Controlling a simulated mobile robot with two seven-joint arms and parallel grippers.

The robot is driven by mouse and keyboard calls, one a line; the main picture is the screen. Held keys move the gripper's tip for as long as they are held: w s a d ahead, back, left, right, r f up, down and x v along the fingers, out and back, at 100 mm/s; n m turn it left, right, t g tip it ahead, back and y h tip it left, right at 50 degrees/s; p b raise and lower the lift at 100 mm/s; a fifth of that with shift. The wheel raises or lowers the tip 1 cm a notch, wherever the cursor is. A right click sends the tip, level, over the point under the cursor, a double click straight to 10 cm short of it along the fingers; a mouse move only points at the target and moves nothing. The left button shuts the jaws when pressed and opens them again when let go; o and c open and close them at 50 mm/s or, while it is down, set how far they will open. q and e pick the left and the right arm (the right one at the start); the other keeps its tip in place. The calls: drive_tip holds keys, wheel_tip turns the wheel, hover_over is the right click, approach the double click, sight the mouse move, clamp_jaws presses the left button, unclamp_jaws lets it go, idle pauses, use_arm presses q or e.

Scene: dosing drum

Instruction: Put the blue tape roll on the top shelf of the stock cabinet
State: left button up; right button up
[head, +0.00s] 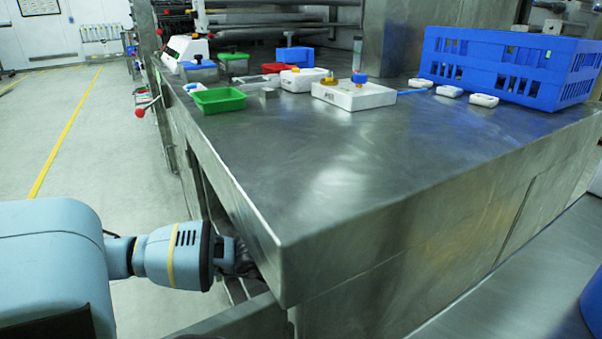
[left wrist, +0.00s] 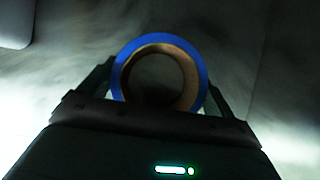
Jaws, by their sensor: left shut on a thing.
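The blue tape roll (left wrist: 204,73) has a blue outer band and a brown core, and shows in the left wrist view with its round opening facing the camera. My left gripper (left wrist: 160,88) is shut on it, one finger at each side of the roll. In the head view my left arm comes in from the left, and its gripper end (head: 240,262) is beside the near left corner of the steel counter, largely hidden below the counter's edge. The tape roll is hidden in the head view. I cannot make out which part is the stock cabinet. My right gripper is not in view.
The steel counter (head: 330,190) is bare in front. At its back stand a green tray (head: 219,100), a white box with knobs (head: 353,95), several small white pieces and a blue crate (head: 505,66). Open floor (head: 90,130) lies to the left.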

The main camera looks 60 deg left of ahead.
use_arm(q)
drive_tip(key=shift+f, duration=0.1)
drive_tip(key=o, duration=0.8)
drive_tip(key=shift+r, duration=0.2)
drive_tip(key=p+v, duration=0.3)
drive_tip(key=v, duration=0.2)
drive_tip(key=shift+s+r, duration=0.2)
drive_tip(key=shift+r, duration=0.15)
drive_tip(key=shift+p+v, duration=0.65)
drive_tip(key=shift+v, duration=0.15)
